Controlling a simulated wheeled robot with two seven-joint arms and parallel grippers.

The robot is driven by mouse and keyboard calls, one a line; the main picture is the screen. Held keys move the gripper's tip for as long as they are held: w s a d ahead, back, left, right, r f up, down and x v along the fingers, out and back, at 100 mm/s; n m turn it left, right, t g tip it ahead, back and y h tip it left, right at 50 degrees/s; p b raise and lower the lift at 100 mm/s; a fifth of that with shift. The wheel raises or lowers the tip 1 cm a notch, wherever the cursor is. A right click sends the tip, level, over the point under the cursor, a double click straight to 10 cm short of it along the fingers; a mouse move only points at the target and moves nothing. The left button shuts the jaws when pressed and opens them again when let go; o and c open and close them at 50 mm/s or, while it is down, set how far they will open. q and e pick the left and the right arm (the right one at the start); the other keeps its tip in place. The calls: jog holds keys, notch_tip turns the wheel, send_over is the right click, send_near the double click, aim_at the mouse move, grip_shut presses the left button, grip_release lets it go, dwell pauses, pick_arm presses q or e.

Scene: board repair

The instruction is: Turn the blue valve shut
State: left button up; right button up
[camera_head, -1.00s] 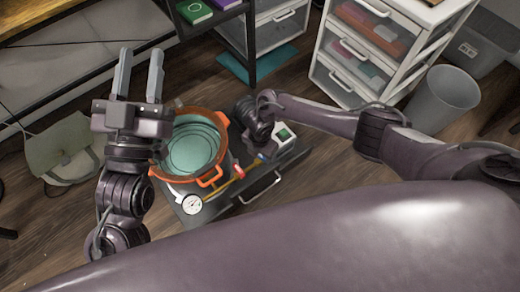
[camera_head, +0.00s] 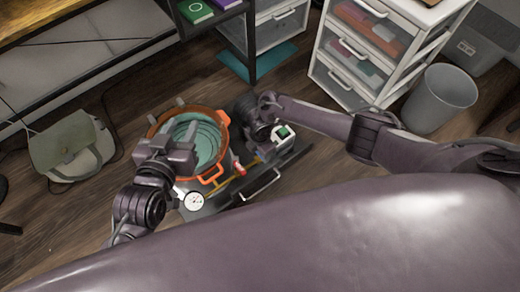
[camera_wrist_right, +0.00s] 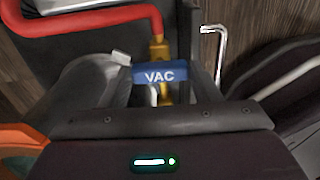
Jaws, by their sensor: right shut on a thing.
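The blue valve handle (camera_wrist_right: 160,74), marked VAC, sits on a brass fitting (camera_wrist_right: 157,47) in the right wrist view. My right gripper (camera_wrist_right: 154,82) has its fingers at both sides of the handle and is shut on it. In the head view the right gripper (camera_head: 262,147) is at the right of the orange pot, and it hides most of the valve there. My left gripper (camera_head: 171,126) is over the left part of the pot with its fingers apart and nothing between them.
The orange pot (camera_head: 224,118) has a teal inside. A white dial gauge (camera_head: 194,201) is at its front. A red hose (camera_wrist_right: 85,20) runs to the brass fitting. A white drawer unit (camera_head: 340,85) and a grey bin (camera_head: 440,98) stand at the back right. A bag (camera_head: 70,148) lies at the left.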

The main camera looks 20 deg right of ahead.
jog(key=o, duration=1)
jog(key=shift+r, duration=0.2)
notch_tip(320, 180, up, 2)
jog(key=shift+r+p, duration=0.15)
jog(key=shift+p, duration=0.6)
notch_tip(320, 180, up, 3)
jog(key=shift+f+p, duration=0.1)
jog(key=shift+p, duration=0.6)
jog(key=shift+r+p, duration=0.35)
jog(key=shift+r, duration=0.3)
pick_arm(q)
jog(key=s+a+f+g+y, duration=0.3)
jog(key=s+a+f+g, duration=0.1)
jog(key=s+f+g, duration=0.4)
jog(key=shift+s+a+f+g+y, duration=0.3)
jog(key=shift+s+f, duration=1)
jog(key=shift+f, duration=0.4)
pick_arm(e)
jog(key=shift+r, duration=0.5)
